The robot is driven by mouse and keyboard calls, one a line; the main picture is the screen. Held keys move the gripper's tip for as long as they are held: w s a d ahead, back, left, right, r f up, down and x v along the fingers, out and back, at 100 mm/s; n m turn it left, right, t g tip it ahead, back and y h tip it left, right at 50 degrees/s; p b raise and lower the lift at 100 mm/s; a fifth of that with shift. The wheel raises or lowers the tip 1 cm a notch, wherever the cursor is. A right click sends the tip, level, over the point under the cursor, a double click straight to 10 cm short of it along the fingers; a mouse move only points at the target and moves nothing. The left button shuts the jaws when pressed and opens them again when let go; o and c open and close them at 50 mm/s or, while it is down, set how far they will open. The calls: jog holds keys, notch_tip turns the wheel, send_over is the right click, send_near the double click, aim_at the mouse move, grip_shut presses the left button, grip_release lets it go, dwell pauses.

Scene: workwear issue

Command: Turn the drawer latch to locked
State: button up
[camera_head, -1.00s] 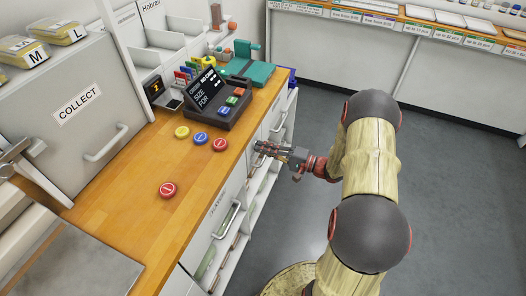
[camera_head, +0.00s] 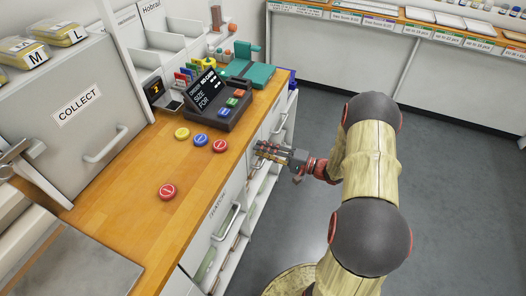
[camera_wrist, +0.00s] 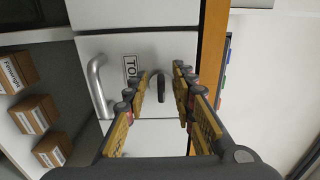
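The drawer front (camera_wrist: 125,48) is pale grey and fills the middle of the wrist view. It carries a bar handle (camera_wrist: 98,88) on the left and a partly covered label (camera_wrist: 130,70) reading "TO...". The drawer latch (camera_wrist: 161,88) is a small dark upright piece on the drawer front, with a grey curved mark around its top. My gripper (camera_wrist: 162,76) is open, with its yellow-padded fingers on either side of the latch; contact cannot be told. In the head view my gripper (camera_head: 262,152) is at the counter's front and hides the latch.
The wooden counter (camera_head: 140,215) edge runs close beside my gripper. On it are red, blue and yellow discs and a dark sign stand (camera_head: 222,108). Boxes (camera_wrist: 35,115) sit on an open shelf left in the wrist view. Floor (camera_head: 450,200) on the right is clear.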

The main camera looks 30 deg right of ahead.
jog(key=v, duration=1.2)
dwell(0.5)
